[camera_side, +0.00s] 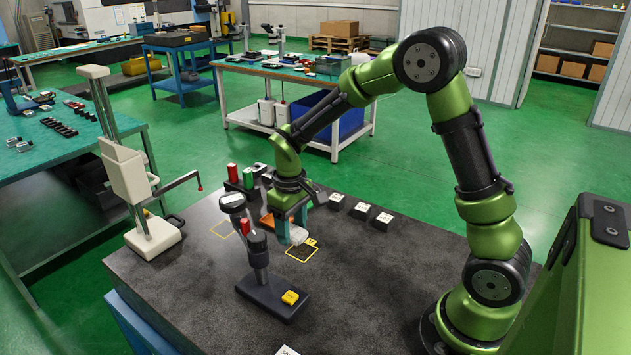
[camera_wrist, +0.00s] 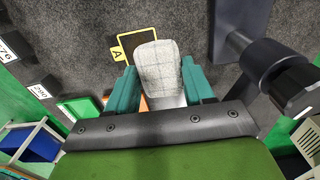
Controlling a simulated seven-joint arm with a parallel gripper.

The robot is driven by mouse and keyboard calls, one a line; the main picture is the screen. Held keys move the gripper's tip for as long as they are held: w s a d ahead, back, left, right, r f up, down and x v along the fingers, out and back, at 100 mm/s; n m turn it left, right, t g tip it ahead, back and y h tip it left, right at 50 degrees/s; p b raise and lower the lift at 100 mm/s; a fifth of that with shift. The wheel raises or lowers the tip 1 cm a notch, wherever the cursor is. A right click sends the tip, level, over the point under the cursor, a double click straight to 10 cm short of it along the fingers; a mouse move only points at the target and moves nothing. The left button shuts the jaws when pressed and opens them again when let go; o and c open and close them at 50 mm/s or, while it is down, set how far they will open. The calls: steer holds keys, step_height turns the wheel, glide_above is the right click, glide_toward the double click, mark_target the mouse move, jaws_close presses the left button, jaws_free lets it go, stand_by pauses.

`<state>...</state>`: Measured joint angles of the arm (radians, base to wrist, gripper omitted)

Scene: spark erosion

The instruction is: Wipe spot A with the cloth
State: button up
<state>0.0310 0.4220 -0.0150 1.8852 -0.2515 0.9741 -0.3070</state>
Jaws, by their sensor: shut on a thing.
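My gripper (camera_side: 291,222) has teal fingers and is shut on a pale grey checked cloth (camera_side: 298,234). In the wrist view the cloth (camera_wrist: 158,65) is folded into a pad that sticks out between the fingers. Spot A (camera_side: 301,254) is a dark square patch in a yellow outline, with a yellow tag marked A (camera_wrist: 117,52). In the wrist view the cloth overlaps the lower right of the spot (camera_wrist: 136,40). In the side view the cloth is at the outline's far edge. I cannot tell whether it touches the table.
A dark stand with a yellow button (camera_side: 290,298) and an upright instrument is close to spot A. Labelled blocks (camera_side: 360,210) sit right of my gripper. Red and green cylinders (camera_side: 248,178) stand behind. Another yellow outline (camera_side: 222,229) lies left. The tabletop (camera_side: 385,275) at front right is clear.

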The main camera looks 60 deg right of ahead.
glide_above(293, 259)
steer(key=shift+f, duration=2.4)
steer(key=shift+d+f, duration=0.7)
steer(key=shift+f, duration=0.1)
steer(key=shift+c, duration=0.3)
steer(key=shift+d+f, duration=0.1)
steer(key=shift+d, duration=2.55)
steer(key=shift+a, duration=3.4)
steer(key=shift+d+r, duration=0.15)
steer(key=shift+r, duration=4)
steer(key=shift+d, duration=0.1)
